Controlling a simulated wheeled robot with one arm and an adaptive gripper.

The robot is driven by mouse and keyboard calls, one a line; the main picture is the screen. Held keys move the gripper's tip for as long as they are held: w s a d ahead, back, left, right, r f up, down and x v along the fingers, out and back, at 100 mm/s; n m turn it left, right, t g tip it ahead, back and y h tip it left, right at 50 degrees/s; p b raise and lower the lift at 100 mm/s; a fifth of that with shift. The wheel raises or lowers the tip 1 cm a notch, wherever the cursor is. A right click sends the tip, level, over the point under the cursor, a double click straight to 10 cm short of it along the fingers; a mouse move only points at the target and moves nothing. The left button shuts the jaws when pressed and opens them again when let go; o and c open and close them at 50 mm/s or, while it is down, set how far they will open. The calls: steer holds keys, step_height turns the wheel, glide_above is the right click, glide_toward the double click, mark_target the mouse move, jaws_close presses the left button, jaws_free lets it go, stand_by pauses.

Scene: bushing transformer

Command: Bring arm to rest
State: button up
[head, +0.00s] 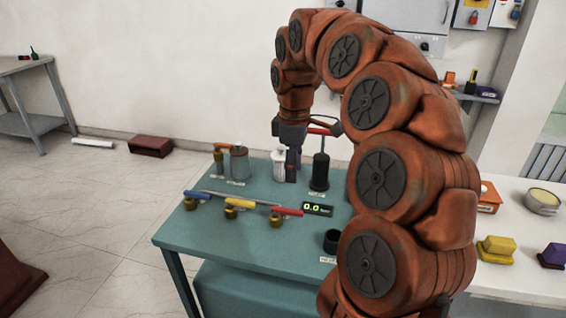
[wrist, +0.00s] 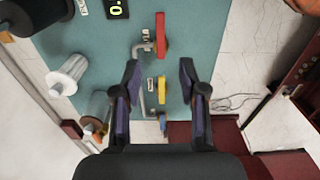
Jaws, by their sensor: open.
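My orange arm arches over the right side of the teal table (head: 178,238). My gripper (head: 292,170) points down above the table's back half, near a white ribbed bushing (head: 279,165). In the wrist view my gripper (wrist: 160,85) has its two dark fingers spread apart with nothing between them. Beyond and below the fingers are the red valve handle (wrist: 160,35) and the yellow valve handle (wrist: 161,90).
A black cylinder (head: 320,172), a grey canister (head: 239,163) and a display reading 0.0 (head: 317,209) stand on the table. A white counter (head: 510,285) at right carries a yellow block (head: 497,249) and a round bowl (head: 543,201). The floor at left is mostly open.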

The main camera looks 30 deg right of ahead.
steer(key=shift+a, duration=0.1)
steer(key=s+a+m+p, duration=0.3)
steer(key=s+a, duration=0.9)
steer(key=s+a+f+m+g+p, duration=0.1)
steer(key=s+a+f+m, duration=0.1)
steer(key=s, duration=0.6)
steer(key=s+a+f+m+p, duration=0.1)
steer(key=s+a+f+m, duration=0.1)
steer(key=s+f+m, duration=0.2)
steer(key=s, duration=0.3)
steer(key=shift+s+f+g, duration=0.15)
steer(key=shift+s+g, duration=0.25)
steer(key=shift+a, duration=0.1)
